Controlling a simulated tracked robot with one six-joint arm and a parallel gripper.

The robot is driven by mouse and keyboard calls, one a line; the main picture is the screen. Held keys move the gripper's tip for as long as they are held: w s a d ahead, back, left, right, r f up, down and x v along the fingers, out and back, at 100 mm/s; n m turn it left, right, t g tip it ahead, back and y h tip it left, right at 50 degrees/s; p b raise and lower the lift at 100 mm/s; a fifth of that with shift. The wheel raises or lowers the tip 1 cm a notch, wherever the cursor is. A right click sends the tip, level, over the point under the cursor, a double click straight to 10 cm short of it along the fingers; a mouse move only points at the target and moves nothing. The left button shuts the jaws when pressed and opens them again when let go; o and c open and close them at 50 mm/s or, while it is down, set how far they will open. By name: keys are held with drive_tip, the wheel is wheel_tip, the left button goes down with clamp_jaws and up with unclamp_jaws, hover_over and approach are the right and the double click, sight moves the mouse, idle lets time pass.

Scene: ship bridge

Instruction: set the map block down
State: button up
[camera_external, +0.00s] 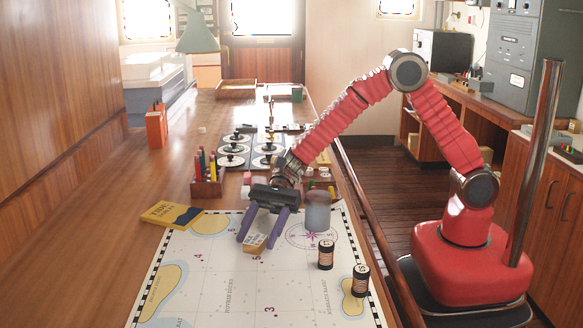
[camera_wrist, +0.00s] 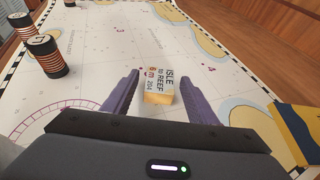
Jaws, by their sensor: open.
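The map block (camera_external: 255,243) is a small pale block with a wooden side, lying on the sea chart (camera_external: 215,285). In the wrist view the block (camera_wrist: 159,86) shows printed text, "ISLE to REEF", on its upper face. My gripper (camera_external: 259,246) is open, its purple fingers low over the chart on either side of the block. In the wrist view the fingers (camera_wrist: 150,97) stand apart, with a visible gap between the left finger and the block.
Two dark striped cylinders (camera_external: 326,255) (camera_external: 360,281) and a grey cup (camera_external: 318,211) stand to the right on the chart. A yellow book (camera_external: 172,214) lies at its left edge. A pencil holder (camera_external: 207,187) stands behind. The front middle of the chart is clear.

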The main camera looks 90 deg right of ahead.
drive_tip(key=shift+r, duration=0.1)
drive_tip(key=v, duration=1.2)
idle(0.5)
drive_tip(key=shift+s+d+r+n+h, duration=0.1)
drive_tip(key=shift+s+r+n+h, duration=0.2)
drive_tip(key=shift+r, duration=0.3)
drive_tip(key=s+d+r+n+h, duration=0.1)
drive_tip(key=s+r+n+h, duration=0.2)
drive_tip(key=s+r, duration=0.15)
drive_tip(key=s+d+n+h, duration=0.2)
drive_tip(key=s+n+h, duration=0.2)
drive_tip(key=s+n, duration=0.5)
drive_tip(key=s+d+n+h, duration=0.3)
drive_tip(key=s+n, duration=0.7)
drive_tip(key=s, duration=0.6)
drive_tip(key=shift+s+r+h, duration=0.3)
drive_tip(key=shift+r+h, duration=0.1)
drive_tip(key=shift+h, duration=0.5)
